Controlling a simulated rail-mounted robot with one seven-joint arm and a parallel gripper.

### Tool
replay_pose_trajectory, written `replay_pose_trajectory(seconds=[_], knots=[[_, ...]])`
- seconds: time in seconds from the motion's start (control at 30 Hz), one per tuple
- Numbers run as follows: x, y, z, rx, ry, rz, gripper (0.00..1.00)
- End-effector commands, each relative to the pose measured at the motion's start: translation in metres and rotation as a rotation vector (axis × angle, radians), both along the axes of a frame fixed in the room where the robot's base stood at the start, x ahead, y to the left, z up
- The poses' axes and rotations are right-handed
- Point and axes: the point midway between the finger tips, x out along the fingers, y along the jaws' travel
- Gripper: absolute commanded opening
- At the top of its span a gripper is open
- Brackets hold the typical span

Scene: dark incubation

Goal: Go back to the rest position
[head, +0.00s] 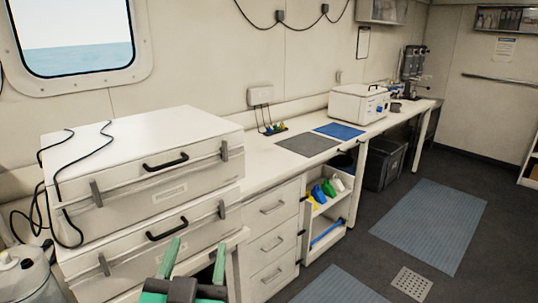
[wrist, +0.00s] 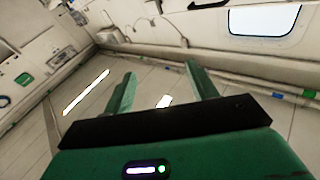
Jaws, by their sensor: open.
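My gripper (head: 193,263) shows at the bottom of the head view, with two green fingers held apart and nothing between them. It is in front of the two stacked white incubator boxes (head: 135,165), and I cannot tell the exact gap to them. In the wrist view my gripper (wrist: 161,80) is open and empty, its fingers pointing toward the ceiling, with long lights and a window behind. No object is held.
The boxes have black handles (head: 166,162) and loose black cables. A white bench (head: 262,172) runs to the back right with a grey mat (head: 307,144), a blue mat (head: 339,131) and a white machine (head: 358,103). A metal canister (head: 27,275) stands at left. The floor (head: 365,205) is mostly clear.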

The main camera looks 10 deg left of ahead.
Motion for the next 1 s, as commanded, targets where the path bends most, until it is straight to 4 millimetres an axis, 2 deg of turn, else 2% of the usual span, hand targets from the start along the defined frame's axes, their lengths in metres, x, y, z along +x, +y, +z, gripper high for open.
replay_pose_trajectory(seconds=[0.03,0.17,0.2,0.27,0.3,0.33,0.37,0.4,0.5,0.6,0.7,0.87,1.0], knots=[[-0.007,-0.035,0.033,0.007,-0.063,-0.037,0.57],[-0.046,-0.116,0.110,-0.013,-0.238,-0.129,0.57],[-0.064,-0.139,0.132,-0.027,-0.296,-0.159,0.57],[-0.096,-0.171,0.164,-0.059,-0.387,-0.209,0.57],[-0.121,-0.190,0.183,-0.086,-0.449,-0.245,0.57],[-0.131,-0.195,0.209,-0.099,-0.474,-0.255,0.57],[-0.125,-0.190,0.239,-0.092,-0.460,-0.240,0.57],[-0.124,-0.188,0.260,-0.088,-0.454,-0.236,0.57],[-0.123,-0.187,0.296,-0.079,-0.451,-0.230,0.57],[-0.123,-0.186,0.317,-0.074,-0.448,-0.227,0.57],[-0.122,-0.186,0.324,-0.071,-0.447,-0.224,0.57],[-0.122,-0.186,0.320,-0.069,-0.447,-0.224,0.57],[-0.122,-0.186,0.302,-0.071,-0.446,-0.224,0.57]])
